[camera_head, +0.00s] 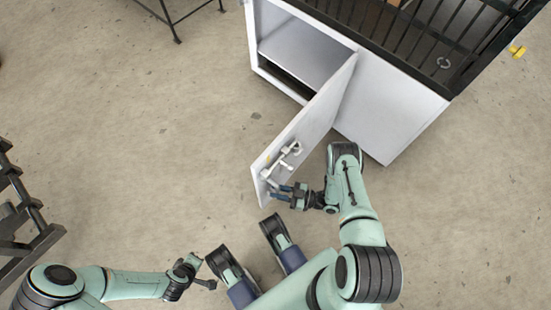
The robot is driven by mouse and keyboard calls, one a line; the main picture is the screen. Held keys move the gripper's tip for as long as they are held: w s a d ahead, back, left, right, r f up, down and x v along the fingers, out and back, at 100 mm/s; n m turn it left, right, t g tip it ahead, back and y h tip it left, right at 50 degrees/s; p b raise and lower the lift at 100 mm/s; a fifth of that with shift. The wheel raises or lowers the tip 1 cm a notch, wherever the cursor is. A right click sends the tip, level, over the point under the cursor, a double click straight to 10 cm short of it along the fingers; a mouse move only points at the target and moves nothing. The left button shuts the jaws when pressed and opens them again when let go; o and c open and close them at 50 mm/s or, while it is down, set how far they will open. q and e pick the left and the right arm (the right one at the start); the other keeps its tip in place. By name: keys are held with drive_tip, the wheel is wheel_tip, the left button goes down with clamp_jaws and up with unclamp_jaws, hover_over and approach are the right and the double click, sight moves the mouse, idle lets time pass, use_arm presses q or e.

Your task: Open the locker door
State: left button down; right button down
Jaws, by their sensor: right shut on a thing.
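The white locker (388,112) stands at the upper right. Its door (318,112) is swung well out from the body, and the dark-floored inside (300,52) shows. A metal handle and latch (284,158) sit on the door near its free edge. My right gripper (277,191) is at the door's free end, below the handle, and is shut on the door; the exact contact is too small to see. My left gripper (204,273) is low in the view, well away from the locker, with nothing visible in it.
A dark barred rack (440,38) tops the locker. A dark metal frame (22,215) stands at the left edge, and a dark stand (172,20) is at the top left. A yellow object (516,50) lies at the far right. The concrete floor left of the door is clear.

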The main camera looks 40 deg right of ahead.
drive_tip(key=shift+s, duration=0.1)
idle(0.3)
drive_tip(key=c, duration=1.1)
unclamp_jaws()
use_arm(q)
drive_tip(key=shift+w+d+r+p, duration=0.25)
drive_tip(key=shift+w+r+p, duration=0.2)
drive_tip(key=shift+r, duration=0.3)
use_arm(e)
drive_tip(key=v, duration=1.3)
drive_tip(key=shift+s, duration=0.2)
drive_tip(key=shift+d, duration=0.2)
